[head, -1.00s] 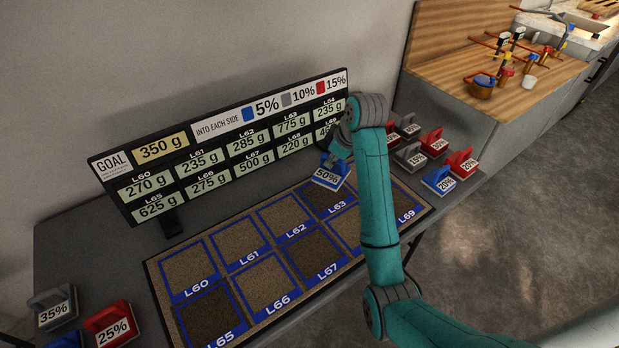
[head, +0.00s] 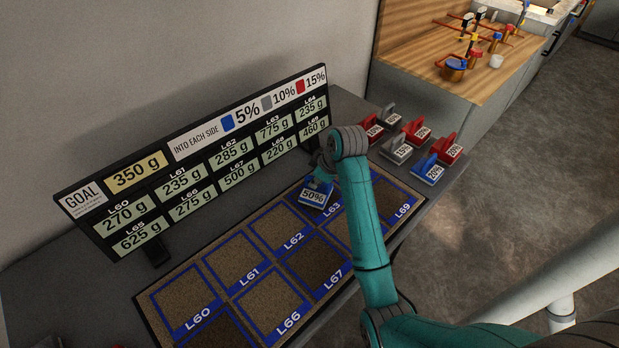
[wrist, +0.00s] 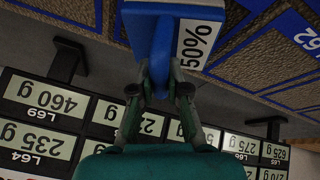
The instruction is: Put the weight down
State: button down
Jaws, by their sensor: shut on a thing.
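The weight (head: 316,196) is a blue block with a white label reading 50%. My gripper (head: 323,172) is shut on its handle, at the far edge of the mat by the L63 cell. In the wrist view the gripper (wrist: 160,88) has both fingers closed on the blue weight (wrist: 150,38), with the label to the right. I cannot tell whether the weight touches the mat. The patterned mat (head: 140,300) has blue-framed cells marked L60 to L69. My arm hides some of the right-hand cells.
Behind the mat stands a display board (head: 120,190) showing goal 350 g and a reading per cell; L63 reads 775 g. Several red, grey and blue weights (head: 398,150) stand at the table's right end. A wooden counter (head: 415,60) with tools lies beyond.

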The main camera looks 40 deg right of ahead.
jog(key=shift+f, duration=0.35)
jog(key=c, duration=1.2)
grip_release()
jog(key=shift+o, duration=0.2)
